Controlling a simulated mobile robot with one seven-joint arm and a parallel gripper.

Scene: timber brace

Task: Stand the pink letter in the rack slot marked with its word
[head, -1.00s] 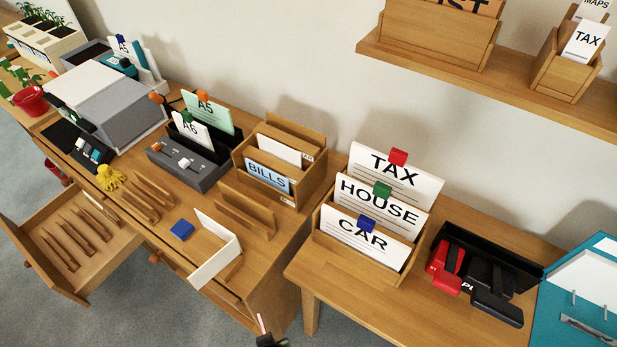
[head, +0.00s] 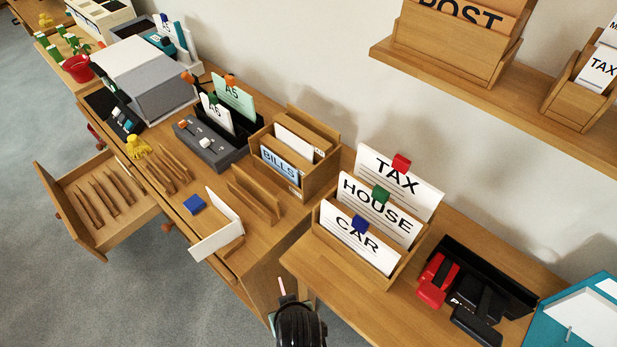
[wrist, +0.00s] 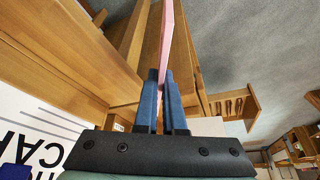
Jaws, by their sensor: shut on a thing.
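My gripper (wrist: 161,76), with blue fingers, is shut on the pink letter (wrist: 167,35), seen nearly edge-on in the wrist view. In the head view a thin pink edge of the letter (head: 281,287) shows above my dark wrist at the bottom, in front of the side table. Its word cannot be read. A wooden rack (head: 336,251) on that table holds white cards marked TAX (head: 390,170), HOUSE (head: 378,215) and CAR (head: 352,240), with red, green and blue clips. The letter is apart from this rack, to its lower left in the picture.
A wooden holder marked BILLS (head: 279,166) and an empty slotted wooden rack (head: 254,198) stand on the desk. An open drawer (head: 98,205) juts out at left. A black tray (head: 490,270) with red and black items sits right of the cards. A wall shelf (head: 480,95) hangs above.

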